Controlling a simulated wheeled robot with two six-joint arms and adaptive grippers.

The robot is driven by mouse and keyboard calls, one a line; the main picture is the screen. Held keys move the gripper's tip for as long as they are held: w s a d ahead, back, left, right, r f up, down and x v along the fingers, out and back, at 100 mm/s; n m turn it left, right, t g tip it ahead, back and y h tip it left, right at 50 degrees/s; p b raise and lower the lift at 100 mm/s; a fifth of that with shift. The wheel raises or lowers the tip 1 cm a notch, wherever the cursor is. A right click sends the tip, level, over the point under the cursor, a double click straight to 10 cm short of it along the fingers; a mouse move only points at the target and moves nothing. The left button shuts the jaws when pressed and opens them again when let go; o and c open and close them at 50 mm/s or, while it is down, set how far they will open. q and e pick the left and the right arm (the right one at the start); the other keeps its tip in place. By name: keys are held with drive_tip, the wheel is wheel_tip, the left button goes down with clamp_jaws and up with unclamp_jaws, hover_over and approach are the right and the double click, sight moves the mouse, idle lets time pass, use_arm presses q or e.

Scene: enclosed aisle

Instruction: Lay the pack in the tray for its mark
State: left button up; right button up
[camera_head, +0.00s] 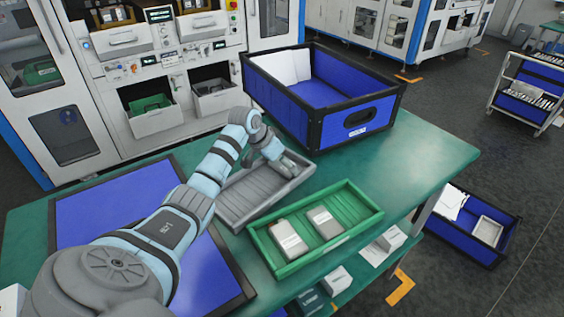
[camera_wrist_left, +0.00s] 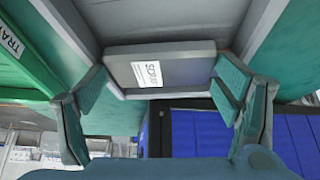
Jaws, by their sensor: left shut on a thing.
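My left gripper (camera_head: 272,154) is over the grey tray (camera_head: 232,216), which lies on the green-topped table. In the left wrist view, the fingers of this gripper (camera_wrist_left: 165,98) are shut on a grey-brown pack (camera_wrist_left: 123,73) with a white printed label. The green tray (camera_head: 363,231) lies in front of the grey one and holds two packs, the left pack (camera_head: 288,239) and the right pack (camera_head: 325,223). My right gripper is out of view.
A deep blue crate with a black rim (camera_head: 352,145) stands at the table's back, with white items inside. A flat blue panel (camera_head: 100,205) with dark edges lies left, partly under my arm. Machine cabinets (camera_head: 150,70) stand behind. The table's right end (camera_head: 440,160) is clear.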

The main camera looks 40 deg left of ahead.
use_arm(q)
drive_tip(key=shift+s+d+f, duration=0.15)
drive_tip(key=shift+s+f, duration=0.2)
drive_tip(key=shift+f, duration=0.35)
drive_tip(key=shift+s+d+f, duration=0.1)
drive_tip(key=shift+f, duration=0.1)
drive_tip(key=c, duration=0.3)
drive_tip(key=o, duration=1.8)
drive_tip(key=shift+w+f, duration=0.1)
drive_tip(key=shift+w, duration=0.1)
drive_tip(key=shift+a, duration=0.2)
